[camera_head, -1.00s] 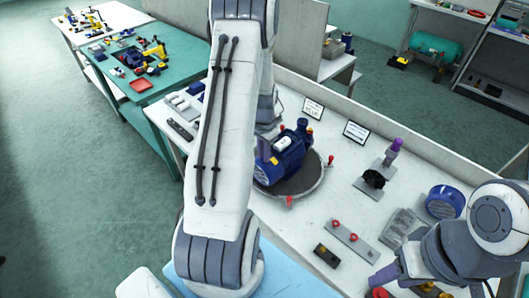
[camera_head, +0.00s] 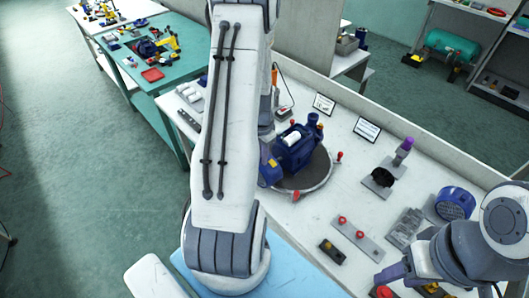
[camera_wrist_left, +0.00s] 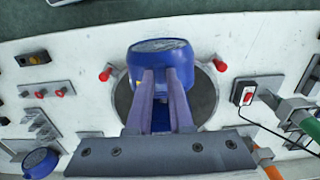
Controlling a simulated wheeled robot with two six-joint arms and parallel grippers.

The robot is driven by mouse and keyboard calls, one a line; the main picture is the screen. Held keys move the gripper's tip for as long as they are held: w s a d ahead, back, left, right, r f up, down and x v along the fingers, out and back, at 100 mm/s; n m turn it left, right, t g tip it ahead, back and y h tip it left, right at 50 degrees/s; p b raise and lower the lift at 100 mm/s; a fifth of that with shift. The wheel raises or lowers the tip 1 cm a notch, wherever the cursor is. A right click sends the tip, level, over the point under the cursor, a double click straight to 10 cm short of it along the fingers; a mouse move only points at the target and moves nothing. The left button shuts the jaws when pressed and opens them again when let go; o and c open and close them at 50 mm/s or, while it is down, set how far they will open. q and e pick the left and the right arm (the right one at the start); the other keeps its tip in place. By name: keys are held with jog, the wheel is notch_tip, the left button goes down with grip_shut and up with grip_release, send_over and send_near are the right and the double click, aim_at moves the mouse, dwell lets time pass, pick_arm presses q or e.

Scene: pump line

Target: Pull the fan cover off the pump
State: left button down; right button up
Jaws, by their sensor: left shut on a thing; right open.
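The blue pump (camera_head: 296,148) sits on a round grey turntable (camera_head: 312,180) with red knobs on the white bench. The blue fan cover (camera_head: 269,174) is at the pump's near left end, partly behind my left arm. In the left wrist view, the round cover (camera_wrist_left: 160,55) is between the purple fingers of my left gripper (camera_wrist_left: 162,85), which is shut on it. The cover hides most of the pump there; I cannot tell whether the two still touch. My right gripper (camera_head: 393,273) is open at the lower right, above the bench's near part.
A second blue round part (camera_head: 455,203) lies at the right of the bench, near a grey ribbed block (camera_head: 405,227). A strip with red knobs (camera_head: 355,238), a black fan-like part (camera_head: 382,178) and two small signs stand nearby. A low wall runs behind the bench.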

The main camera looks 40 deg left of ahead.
pick_arm(q)
jog(key=shift+s, duration=0.15)
jog(key=shift+r+p, duration=3)
jog(key=shift+r, duration=0.55)
